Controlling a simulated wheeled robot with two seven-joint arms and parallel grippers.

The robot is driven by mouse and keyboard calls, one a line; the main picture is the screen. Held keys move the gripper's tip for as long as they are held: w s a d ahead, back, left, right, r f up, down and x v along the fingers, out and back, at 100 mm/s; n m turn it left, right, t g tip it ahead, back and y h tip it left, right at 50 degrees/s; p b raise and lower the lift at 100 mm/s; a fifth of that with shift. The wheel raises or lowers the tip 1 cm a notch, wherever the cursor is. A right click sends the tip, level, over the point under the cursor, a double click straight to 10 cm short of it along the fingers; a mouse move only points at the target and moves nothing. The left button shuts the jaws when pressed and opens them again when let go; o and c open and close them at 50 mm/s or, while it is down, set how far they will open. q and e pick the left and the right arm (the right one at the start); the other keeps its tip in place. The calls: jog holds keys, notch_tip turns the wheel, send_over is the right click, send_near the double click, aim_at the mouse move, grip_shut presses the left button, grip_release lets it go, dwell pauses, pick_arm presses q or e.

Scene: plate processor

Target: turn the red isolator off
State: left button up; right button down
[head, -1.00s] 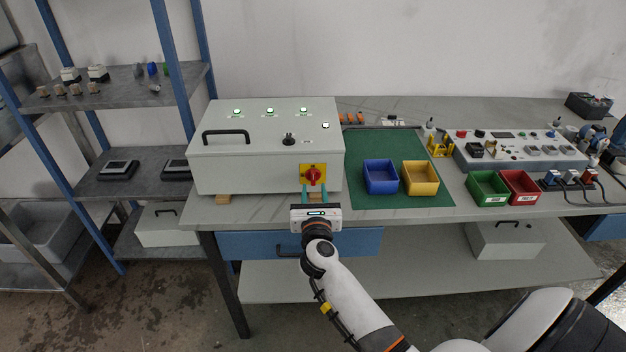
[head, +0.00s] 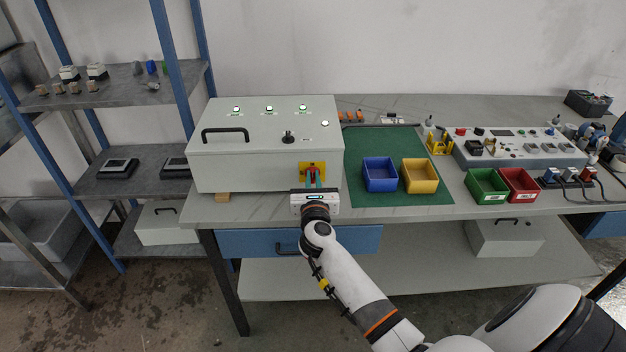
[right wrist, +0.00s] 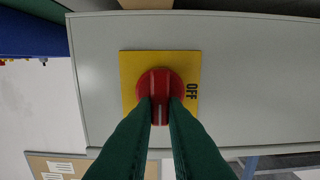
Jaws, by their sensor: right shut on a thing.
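The red isolator knob (right wrist: 160,84) sits on a yellow plate (right wrist: 128,66) marked OFF on the front of a grey box (head: 250,175). In the head view the yellow plate (head: 305,168) shows just above my right gripper (head: 314,180). In the right wrist view the two green fingers (right wrist: 160,110) are shut on the knob's raised handle, one on each side. The fingers hide the lower part of the knob and plate. A white mark shows on the handle between the fingertips. My left gripper is not in view.
The box carries a black handle (head: 225,134), a black selector (head: 288,138) and lit green lamps on top. Blue (head: 380,175) and yellow bins (head: 420,176) stand on a green mat right of it. A blue drawer (head: 350,240) lies below the bench top.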

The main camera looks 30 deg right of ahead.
jog(key=n+p, duration=0.3)
jog(key=shift+a+r, duration=0.15)
jog(key=n+p, duration=0.1)
jog(key=n, duration=0.1)
jog(key=n+p, duration=0.2)
jog(key=shift+w+a+n, duration=0.15)
jog(key=shift+n, duration=0.25)
jog(key=n+p, duration=0.1)
jog(key=n, duration=0.1)
jog(key=n+p, duration=0.1)
jog(key=n, duration=0.2)
jog(key=shift+w+a+f+n+p, duration=0.1)
jog(key=shift+a+f+n+p, duration=0.05)
jog(key=shift+f+n+p, duration=0.4)
jog(key=shift+n+p, duration=0.25)
jog(key=shift+n, duration=0.7)
jog(key=shift+f+n+p, duration=0.15)
jog(key=shift+n+p, duration=0.25)
jog(key=shift+n, duration=0.7)
jog(key=c, duration=1.5)
grip_release()
jog(key=shift+o, duration=0.2)
